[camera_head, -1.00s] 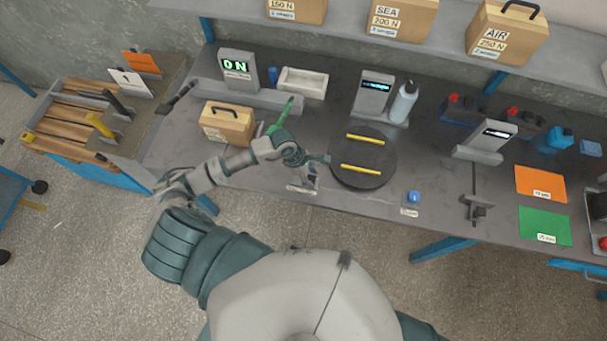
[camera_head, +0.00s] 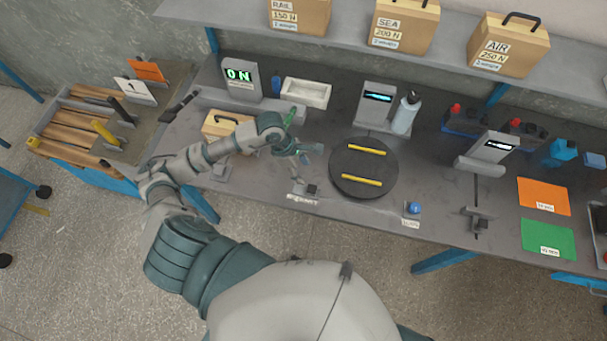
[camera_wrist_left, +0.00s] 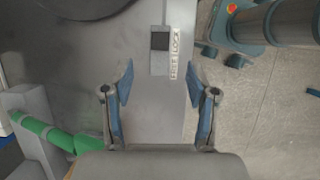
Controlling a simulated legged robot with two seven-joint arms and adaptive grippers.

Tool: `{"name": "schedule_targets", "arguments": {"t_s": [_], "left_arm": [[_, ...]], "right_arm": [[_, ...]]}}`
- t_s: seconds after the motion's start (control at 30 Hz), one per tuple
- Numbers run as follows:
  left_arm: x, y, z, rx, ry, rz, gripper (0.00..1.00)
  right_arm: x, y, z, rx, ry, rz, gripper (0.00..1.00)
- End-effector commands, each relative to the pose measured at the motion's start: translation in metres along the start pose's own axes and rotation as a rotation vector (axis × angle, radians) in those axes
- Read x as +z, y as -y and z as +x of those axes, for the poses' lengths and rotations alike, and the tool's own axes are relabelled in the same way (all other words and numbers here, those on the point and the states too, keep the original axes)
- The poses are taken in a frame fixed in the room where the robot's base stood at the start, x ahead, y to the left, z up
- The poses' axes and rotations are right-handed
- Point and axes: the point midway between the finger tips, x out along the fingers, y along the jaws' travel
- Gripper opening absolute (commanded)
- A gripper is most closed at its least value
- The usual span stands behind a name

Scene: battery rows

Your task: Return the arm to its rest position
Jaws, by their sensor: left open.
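My left arm reaches over the table's front left part. My left gripper (camera_head: 309,158) is open and empty above the table, left of the round dark turntable. In the left wrist view its two fingers (camera_wrist_left: 158,90) are spread apart with bare grey table between them. A small block with a dark square top and a lettered label (camera_wrist_left: 161,45) lies on the table beyond the fingertips. My right gripper is not in view.
The dark turntable (camera_head: 334,178) carries two yellow bars (camera_head: 366,150). A cardboard box (camera_head: 222,121) stands partly behind my left arm. A blue button (camera_head: 413,208), an orange sheet (camera_head: 543,196) and a green sheet (camera_head: 548,239) lie to the right. A shelf with boxes hangs above the back.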

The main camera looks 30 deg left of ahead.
Motion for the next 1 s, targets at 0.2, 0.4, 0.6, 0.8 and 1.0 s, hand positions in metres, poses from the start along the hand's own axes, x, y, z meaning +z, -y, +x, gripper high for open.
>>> {"name": "schedule_targets", "arguments": {"t_s": [0.2, 0.4, 0.6, 0.8, 1.0], "left_arm": [[-0.003, -0.001, -0.007, -0.002, 0.003, -0.001, 0.58], [-0.005, -0.001, -0.007, -0.002, 0.005, -0.001, 0.58], [-0.003, -0.001, -0.007, -0.002, 0.004, -0.001, 0.58], [0.035, 0.014, 0.001, -0.036, 0.160, -0.027, 0.58], [0.163, 0.053, -0.031, -0.199, 0.833, -0.298, 0.58]], "right_arm": [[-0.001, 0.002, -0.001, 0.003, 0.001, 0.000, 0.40], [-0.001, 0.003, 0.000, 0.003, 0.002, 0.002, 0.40], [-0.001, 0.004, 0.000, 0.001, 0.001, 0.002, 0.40], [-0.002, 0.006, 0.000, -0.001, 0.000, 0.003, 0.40], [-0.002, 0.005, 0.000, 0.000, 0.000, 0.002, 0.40]]}}
